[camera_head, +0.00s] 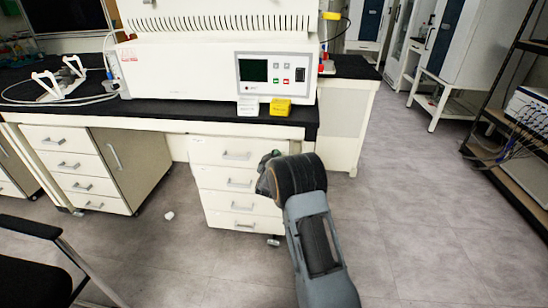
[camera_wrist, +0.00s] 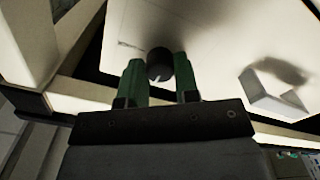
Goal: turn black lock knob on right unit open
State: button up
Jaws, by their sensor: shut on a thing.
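A small round black knob (camera_wrist: 158,57) sits on a pale flat panel (camera_wrist: 205,28) in the wrist view, with a notch or slot visible on its face. My gripper (camera_wrist: 159,72) has its two green fingers on either side of the knob, shut on it. In the head view my gripper (camera_head: 267,172) is low in front of the white drawer unit (camera_head: 213,180), below the bench. The knob cannot be made out in the head view.
A pale raised handle-like part (camera_wrist: 270,95) sticks out to the right of the knob in the wrist view. The freeze dryer (camera_head: 200,75) stands on the black-topped bench. A black chair (camera_head: 35,265) is at the lower left.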

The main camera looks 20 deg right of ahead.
jog(key=o, duration=0.9)
jog(key=shift+s, duration=0.1)
jog(key=p+v, duration=0.3)
jog(key=v, duration=1)
jog(key=shift+s+a, duration=0.15)
jog(key=shift+s, duration=0.15)
